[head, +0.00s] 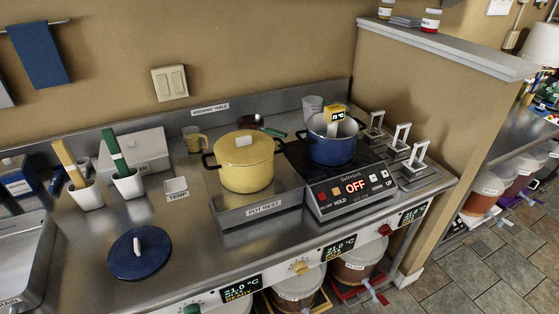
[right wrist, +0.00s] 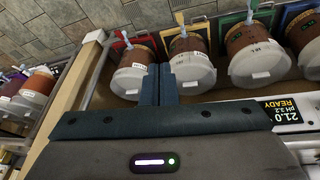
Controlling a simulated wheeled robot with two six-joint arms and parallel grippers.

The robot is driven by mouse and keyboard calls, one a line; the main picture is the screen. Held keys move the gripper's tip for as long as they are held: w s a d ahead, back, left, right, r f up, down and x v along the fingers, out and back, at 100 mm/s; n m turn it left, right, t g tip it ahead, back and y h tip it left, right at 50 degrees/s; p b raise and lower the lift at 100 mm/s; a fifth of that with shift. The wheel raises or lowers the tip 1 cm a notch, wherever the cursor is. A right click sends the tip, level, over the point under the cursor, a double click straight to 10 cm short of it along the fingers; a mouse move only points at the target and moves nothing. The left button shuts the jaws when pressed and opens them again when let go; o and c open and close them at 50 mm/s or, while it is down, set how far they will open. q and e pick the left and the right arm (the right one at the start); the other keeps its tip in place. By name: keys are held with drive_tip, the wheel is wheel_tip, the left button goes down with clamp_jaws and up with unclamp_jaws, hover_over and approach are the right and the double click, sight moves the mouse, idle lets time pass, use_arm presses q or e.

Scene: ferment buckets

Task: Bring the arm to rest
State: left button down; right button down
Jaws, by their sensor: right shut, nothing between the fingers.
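My right gripper (right wrist: 158,82) shows in the right wrist view, with its two dark fingers together and nothing between them. It is in front of several lidded ferment buckets, including one bucket (right wrist: 191,68) just right of the fingers and another (right wrist: 132,75) just left of them. The fingers overlap the buckets in the picture; I cannot tell the distance between them. Neither gripper shows in the head view, and my left gripper is in no frame.
A yellow lidded pot (head: 245,165) stands on the pot rest (head: 258,210). A blue pot (head: 333,145) sits on the hot plate (head: 350,190), whose display reads OFF. A blue lid (head: 140,258) lies on the counter (head: 85,285). A partition wall (head: 470,110) stands at the right.

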drive_tip(key=s+d+f+g, duration=0.1)
drive_tip(key=d+f, duration=0.1)
drive_tip(key=f, duration=1.4)
drive_tip(key=s+d+f+g, duration=0.1)
drive_tip(key=f, duration=1.5)
drive_tip(key=s+d+f+m+b, duration=0.1)
drive_tip(key=s+f, duration=1.7)
drive_tip(key=f, duration=0.1)
drive_tip(key=shift+d+g, duration=0.2)
drive_tip(key=shift+g, duration=0.2)
